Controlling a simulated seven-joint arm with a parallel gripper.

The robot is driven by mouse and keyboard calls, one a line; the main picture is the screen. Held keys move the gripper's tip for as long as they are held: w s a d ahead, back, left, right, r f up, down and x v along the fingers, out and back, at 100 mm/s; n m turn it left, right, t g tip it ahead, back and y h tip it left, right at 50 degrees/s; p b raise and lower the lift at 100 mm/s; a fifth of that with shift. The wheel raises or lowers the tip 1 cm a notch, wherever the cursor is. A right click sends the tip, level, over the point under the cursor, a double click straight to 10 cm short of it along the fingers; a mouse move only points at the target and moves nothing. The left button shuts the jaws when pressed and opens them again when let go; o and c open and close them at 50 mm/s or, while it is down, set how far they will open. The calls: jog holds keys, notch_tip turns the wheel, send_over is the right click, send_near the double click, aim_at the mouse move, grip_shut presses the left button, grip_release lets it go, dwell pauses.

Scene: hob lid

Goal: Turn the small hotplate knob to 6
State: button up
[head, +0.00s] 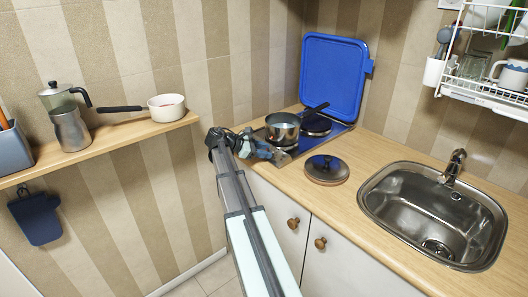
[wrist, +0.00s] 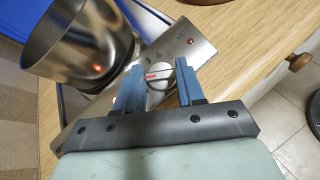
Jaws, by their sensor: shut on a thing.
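The hob's steel control panel (wrist: 190,48) fills the upper middle of the wrist view. A round, pale hotplate knob (wrist: 158,74) with a red pointer mark sits on it, with printed digits around it. My gripper (wrist: 160,78) is shut on this knob, one blue finger on each side. Part of the dial is hidden by the fingers, and I cannot read the exact setting. In the head view, my gripper (head: 275,154) is at the hob's front edge and hides the knob. A small red light shows on the panel.
A steel pot (head: 283,128) stands on the hob close to my gripper; it also shows in the wrist view (wrist: 75,45). The blue hob lid (head: 333,75) stands raised behind. A loose pan lid (head: 326,169) lies on the worktop (head: 375,160), left of the sink (head: 400,200).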

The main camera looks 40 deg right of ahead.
jog(key=m+g+y, duration=0.1)
jog(key=m, duration=0.1)
jog(key=m+y, duration=0.1)
jog(key=m, duration=0.1)
jog(key=m+g+y, duration=0.1)
jog(key=m, duration=0.1)
jog(key=shift+w+d+r+g, duration=0.1)
jog(key=shift+w+d+g, duration=0.15)
jog(key=shift+w+g, duration=0.05)
jog(key=m+y, duration=0.2)
jog(key=m, duration=0.2)
jog(key=shift+d+g, duration=0.1)
jog(key=shift+g, duration=0.2)
jog(key=shift+m+y, duration=0.5)
jog(key=shift+m, duration=0.1)
jog(key=shift+s, duration=0.1)
jog(key=o, duration=1)
jog(key=shift+o, duration=0.2)
